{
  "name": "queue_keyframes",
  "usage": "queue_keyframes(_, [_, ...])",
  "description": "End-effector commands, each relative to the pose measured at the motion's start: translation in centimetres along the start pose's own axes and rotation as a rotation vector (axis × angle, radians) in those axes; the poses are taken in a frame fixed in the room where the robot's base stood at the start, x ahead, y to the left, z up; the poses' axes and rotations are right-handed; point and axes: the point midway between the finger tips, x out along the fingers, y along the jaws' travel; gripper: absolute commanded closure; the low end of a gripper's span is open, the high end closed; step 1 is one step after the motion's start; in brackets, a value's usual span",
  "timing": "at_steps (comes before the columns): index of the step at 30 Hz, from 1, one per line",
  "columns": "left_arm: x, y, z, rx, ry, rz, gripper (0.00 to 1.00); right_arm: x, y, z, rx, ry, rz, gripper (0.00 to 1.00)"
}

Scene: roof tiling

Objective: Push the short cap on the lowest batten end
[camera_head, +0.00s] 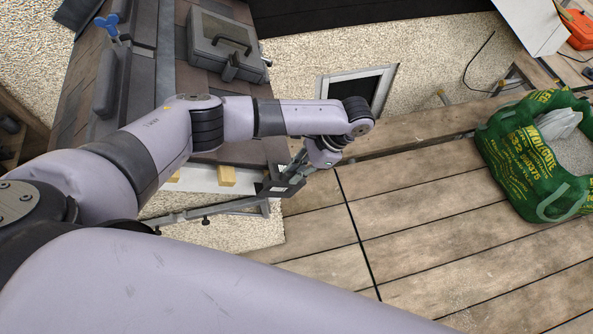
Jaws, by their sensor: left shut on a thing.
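My left gripper (290,178) is at the lower edge of the roof, left of the picture's middle, pointing down and to the left. It is shut on a small dark grey piece (273,188), which looks like the short cap; its outline blends with the dark fingers. A pale wooden batten end (226,176) shows at the roof's lower edge, to the left of the gripper. Another pale end (174,176) shows further left, partly behind my arm. Whether the cap touches a batten is hidden. My right gripper is not in view.
A grey gutter (210,213) runs along below the eave, close under the gripper. A dark framed window (357,85) is in the pebbled wall. A green bag (530,160) stands at the right on the plank deck (440,230), otherwise mostly clear.

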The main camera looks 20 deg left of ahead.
Motion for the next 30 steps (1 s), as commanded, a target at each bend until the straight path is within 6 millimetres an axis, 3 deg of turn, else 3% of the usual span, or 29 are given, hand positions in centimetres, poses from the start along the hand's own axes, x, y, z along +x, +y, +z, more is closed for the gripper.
queue_keyframes(5, [-0.01, 0.01, 0.0, 0.0, 0.0, 0.0, 1.0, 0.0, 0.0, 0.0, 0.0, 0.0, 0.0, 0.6])
queue_keyframes(6, [-0.01, 0.01, 0.0, 0.0, 0.0, 0.0, 0.86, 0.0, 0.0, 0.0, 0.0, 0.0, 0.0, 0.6])
queue_keyframes(15, [-0.01, 0.0, 0.0, 0.0, 0.0, 0.0, 0.66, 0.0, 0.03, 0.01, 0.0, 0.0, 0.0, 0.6])
queue_keyframes(30, [-0.73, -0.01, 0.04, 0.0, 0.001, 0.0, 0.65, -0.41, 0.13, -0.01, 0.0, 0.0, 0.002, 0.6])
